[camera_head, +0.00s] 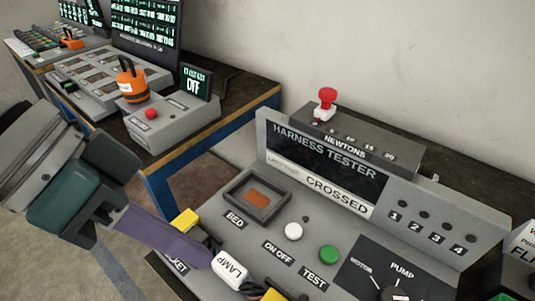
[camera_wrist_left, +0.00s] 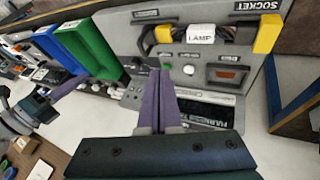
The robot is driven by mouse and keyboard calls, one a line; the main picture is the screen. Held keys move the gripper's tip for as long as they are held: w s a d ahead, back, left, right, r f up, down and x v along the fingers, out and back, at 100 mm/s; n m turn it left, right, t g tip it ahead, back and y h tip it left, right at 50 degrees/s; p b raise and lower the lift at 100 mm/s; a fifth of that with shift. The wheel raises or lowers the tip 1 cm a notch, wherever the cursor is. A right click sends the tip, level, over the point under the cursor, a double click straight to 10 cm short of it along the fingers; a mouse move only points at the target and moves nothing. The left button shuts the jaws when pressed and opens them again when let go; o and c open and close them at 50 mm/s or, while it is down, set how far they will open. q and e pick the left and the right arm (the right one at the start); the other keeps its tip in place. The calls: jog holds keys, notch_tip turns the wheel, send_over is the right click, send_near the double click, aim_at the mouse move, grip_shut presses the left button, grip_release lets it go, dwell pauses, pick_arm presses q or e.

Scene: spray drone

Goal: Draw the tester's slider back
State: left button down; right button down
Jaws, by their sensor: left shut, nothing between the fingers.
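The harness tester (camera_head: 300,225) is a grey sloped console whose dark screen reads "HARNESS TESTER" and "CROSSED". Its slider is a red knob on a white base (camera_head: 326,103), at the left end of a grey box marked "NEWTONS" on top of the tester. I cannot make the slider out in the left wrist view. My left gripper (camera_head: 203,258) has purple fingers, shut and empty, low at the tester's left front, well apart from the slider. The fingers also show in the wrist view (camera_wrist_left: 160,75), over the panel.
A harness part labelled "LAMP" (camera_head: 229,270) with yellow ends lies at the panel's front left. The panel has a bed (camera_head: 240,212) holding an orange piece, a white button (camera_head: 293,231) and a green button (camera_head: 328,254). A bench with consoles (camera_head: 215,130) stands behind left.

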pick_arm(q)
jog(key=shift+w+a+r, duration=0.2)
jog(key=shift+w+a, duration=0.15)
jog(key=shift+w, duration=0.35)
jog(key=shift+d, duration=0.1)
jog(key=x, duration=1)
jog(key=shift+s+b, duration=0.2)
jog(key=shift+b, duration=0.15)
jog(key=shift+s+d+f+p, duration=0.1)
jog(key=shift+s+d+p, duration=0.55)
jog(key=shift+d, duration=0.35)
jog(key=shift+s+d+f, duration=0.3)
jog(key=shift+s+d, duration=0.2)
jog(key=shift+d, duration=0.1)
